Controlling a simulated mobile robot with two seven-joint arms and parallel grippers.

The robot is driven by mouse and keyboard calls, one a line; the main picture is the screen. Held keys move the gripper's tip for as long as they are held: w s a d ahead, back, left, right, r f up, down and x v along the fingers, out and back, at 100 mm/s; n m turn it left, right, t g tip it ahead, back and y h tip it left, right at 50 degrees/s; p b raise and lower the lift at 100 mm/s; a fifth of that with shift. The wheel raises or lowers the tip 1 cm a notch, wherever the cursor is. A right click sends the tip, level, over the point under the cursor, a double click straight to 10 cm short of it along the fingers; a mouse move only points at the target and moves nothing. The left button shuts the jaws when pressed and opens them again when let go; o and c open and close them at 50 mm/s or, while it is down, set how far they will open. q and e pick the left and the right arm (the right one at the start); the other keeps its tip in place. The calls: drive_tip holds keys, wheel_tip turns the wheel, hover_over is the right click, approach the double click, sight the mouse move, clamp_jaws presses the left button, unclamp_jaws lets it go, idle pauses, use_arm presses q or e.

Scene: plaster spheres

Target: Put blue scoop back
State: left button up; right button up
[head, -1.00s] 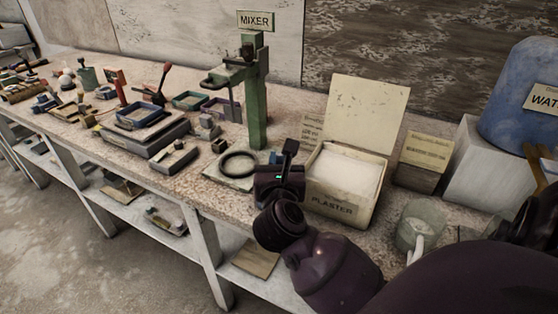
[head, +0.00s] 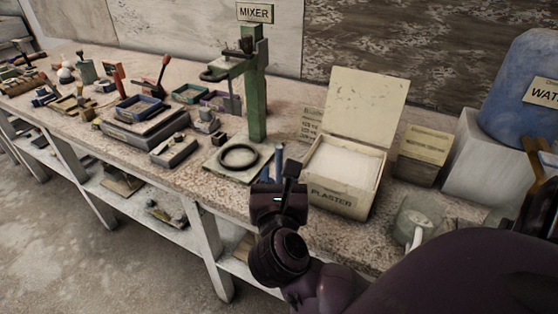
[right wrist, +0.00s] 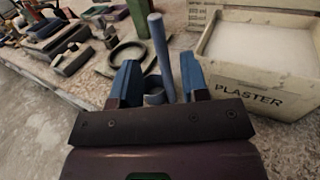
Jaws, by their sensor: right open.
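The blue scoop (right wrist: 161,57) shows in the right wrist view as an upright blue handle with a small round part low between my fingers. In the head view its handle (head: 279,161) shows just above my gripper, left of the plaster box (head: 335,198). My right gripper (right wrist: 158,82) is open, one finger on each side of the scoop, with a visible gap beside the handle. It also shows in the head view (head: 279,180), where it hides the scoop's lower part. The box is open and full of white plaster. My left gripper is not in view.
The green mixer (head: 255,95) stands behind, with a black ring (head: 238,157) on its base plate. Trays and tools fill the bench at left. The blue water barrel (head: 525,100) is at far right.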

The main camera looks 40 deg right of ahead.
drive_tip(key=s+a+n+t, duration=0.35)
drive_tip(key=n+t, duration=0.25)
drive_tip(key=n, duration=0.5)
drive_tip(key=s+a+f+n+y, duration=0.15)
drive_tip(key=f+n+y, duration=0.45)
drive_tip(key=n, duration=0.6)
drive_tip(key=a+f+n+y, duration=0.3)
drive_tip(key=f+n+y, duration=0.3)
drive_tip(key=n, duration=0.5)
drive_tip(key=s+d+f+n+g, duration=0.3)
drive_tip(key=s+f+n+g, duration=0.1)
drive_tip(key=f, duration=0.4)
drive_tip(key=s+d+f+n+g, duration=0.3)
drive_tip(key=s+f+n+g, duration=0.2)
drive_tip(key=f+n, duration=0.2)
drive_tip(key=shift+s+f+n, duration=0.3)
drive_tip(key=shift+s+f, duration=0.05)
drive_tip(key=shift+f, duration=0.15)
